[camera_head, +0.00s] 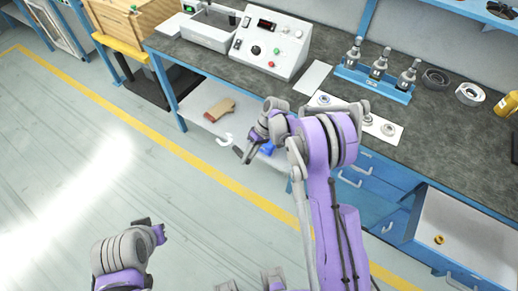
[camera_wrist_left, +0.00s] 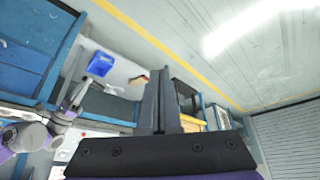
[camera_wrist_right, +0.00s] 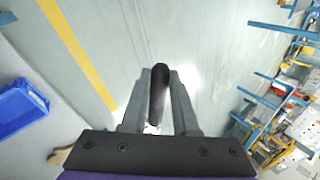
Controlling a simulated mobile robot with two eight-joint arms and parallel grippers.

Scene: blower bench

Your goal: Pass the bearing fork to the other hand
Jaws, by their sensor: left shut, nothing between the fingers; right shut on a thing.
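My right gripper (camera_head: 245,152) is shut on the dark handle of the bearing fork, out in front of the bench. The handle (camera_wrist_right: 157,95) stands between the two fingertips in the right wrist view. A pale hooked piece (camera_head: 225,139) shows just left of these fingertips in the head view; it looks like the fork's head, but its join to the handle is unclear. My left gripper (camera_head: 160,233) is shut and empty over the open floor, well apart from the right one. Its closed fingers (camera_wrist_left: 160,100) fill the middle of the left wrist view.
A workbench (camera_head: 430,115) holds a control box (camera_head: 270,45), a blue rack (camera_head: 372,84) with several metal parts, and rings. Below are a glove (camera_head: 219,109) and a blue bin (camera_wrist_right: 22,105). A white-lined drawer (camera_head: 465,235) stands out at right. The floor at left is clear.

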